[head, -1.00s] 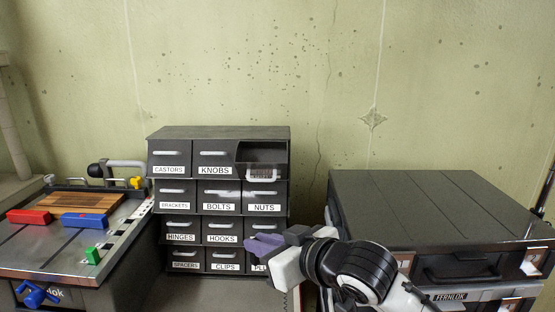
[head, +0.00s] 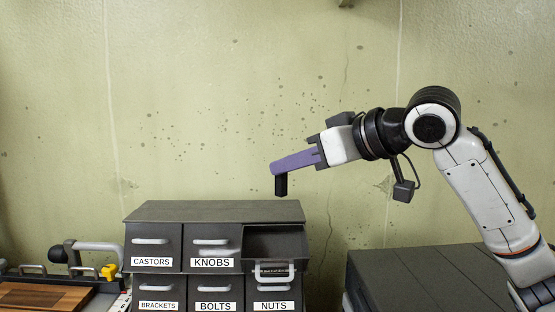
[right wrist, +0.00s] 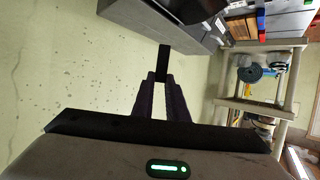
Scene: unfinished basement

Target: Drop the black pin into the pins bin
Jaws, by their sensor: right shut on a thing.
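The black pin (head: 281,185), a small dark block, hangs down from the tips of my right gripper (head: 278,169). The gripper's purple fingers are shut on it, above the drawer cabinet and clear of its top. In the right wrist view the pin (right wrist: 163,60) sticks out beyond the fingertips. Below it, the top-right bin (head: 273,245) of the cabinet is pulled open, with a handle across its front. Its label is too small and covered to read, so I cannot confirm that it is the pins bin. My left gripper is not in view.
The grey cabinet (head: 214,211) has shut drawers labelled castors, knobs, brackets, bolts and nuts. A dark chest (head: 430,272) stands to the right. A workbench with a wooden board (head: 45,296) is at left. The air above the cabinet is free.

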